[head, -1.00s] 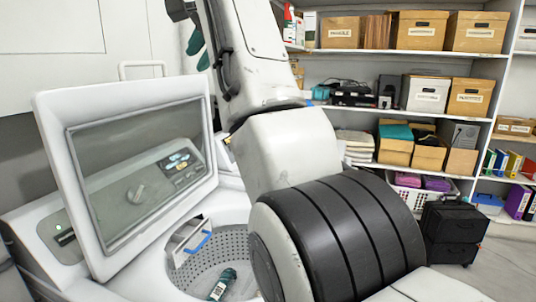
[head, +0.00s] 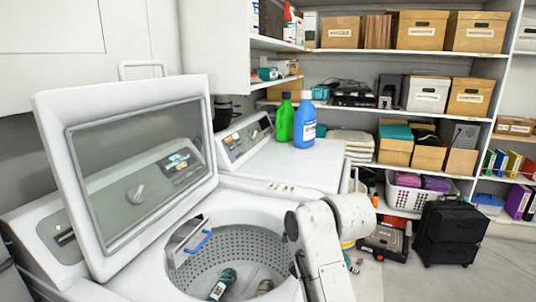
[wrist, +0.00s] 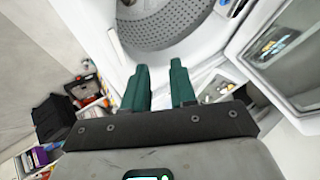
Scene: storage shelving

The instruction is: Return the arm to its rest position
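My arm (head: 330,240) is folded low at the right front of the open washer in the head view. My gripper is out of the head view. In the wrist view my gripper (wrist: 159,88) shows two dark green fingers, spread apart with an empty gap between them. I cannot tell the exact distance between fingertips and rim.
The washer's lid (head: 135,165) stands open. A dark green labelled item (head: 222,285) lies in the drum (head: 245,250). Green (head: 285,120) and blue (head: 305,120) bottles stand on the machine behind. A black case (head: 450,235) is on the floor right.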

